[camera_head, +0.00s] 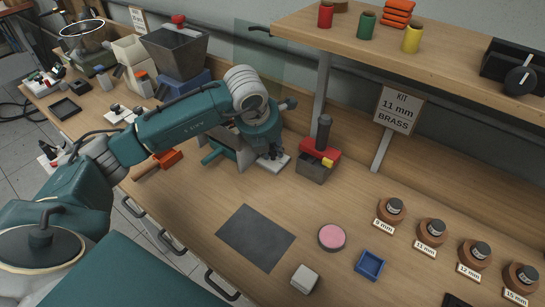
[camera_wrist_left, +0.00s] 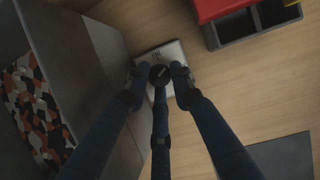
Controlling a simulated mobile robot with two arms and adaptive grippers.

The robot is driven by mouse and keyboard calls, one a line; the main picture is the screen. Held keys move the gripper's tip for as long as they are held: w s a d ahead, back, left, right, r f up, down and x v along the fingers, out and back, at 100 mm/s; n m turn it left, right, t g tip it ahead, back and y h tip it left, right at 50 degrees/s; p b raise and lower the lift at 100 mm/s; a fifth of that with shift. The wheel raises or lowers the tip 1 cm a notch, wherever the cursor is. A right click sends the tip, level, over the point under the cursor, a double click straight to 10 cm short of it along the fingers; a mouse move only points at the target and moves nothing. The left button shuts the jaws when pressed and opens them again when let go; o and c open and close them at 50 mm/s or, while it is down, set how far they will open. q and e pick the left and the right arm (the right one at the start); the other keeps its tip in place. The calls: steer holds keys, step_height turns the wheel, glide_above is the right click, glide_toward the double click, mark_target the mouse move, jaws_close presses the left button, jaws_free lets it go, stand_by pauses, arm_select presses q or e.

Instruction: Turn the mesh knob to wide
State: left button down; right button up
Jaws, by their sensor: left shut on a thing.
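The mesh knob (camera_wrist_left: 159,74) is a dark round knob on a small pale plate (camera_wrist_left: 178,54), seen in the left wrist view. Small dark lettering shows on the plate, too small to read surely. My left gripper (camera_wrist_left: 158,84) has its dark fingers around the knob and is shut on it. In the head view, my left gripper (camera_head: 269,152) reaches down to the pale plate (camera_head: 277,165), and the fingers largely hide the knob. Which way the knob points cannot be told. My right gripper is not in view.
A grey machine body with multicoloured pieces (camera_wrist_left: 32,110) stands close left of the gripper in the wrist view. A red-topped grey box (camera_head: 317,166) stands close right. A dark mat (camera_head: 256,237), pink disc (camera_head: 332,237) and blue tray (camera_head: 369,265) lie nearer the front.

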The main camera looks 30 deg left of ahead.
arm_select(q)
steer(key=shift+s+a+f+m+h+b, duration=0.1)
steer(key=shift+m+h+b, duration=0.2)
steer(key=shift+m+b, duration=0.4)
steer(key=shift+f+m+h+b, duration=0.1)
steer(key=shift+m+h+b, duration=0.3)
steer(key=shift+m, duration=0.4)
steer(key=c, duration=1.5)
jaws_free()
steer(key=shift+r, duration=0.1)
steer(key=shift+r, duration=0.2)
steer(key=v, duration=1.1)
steer(key=shift+r, duration=0.35)
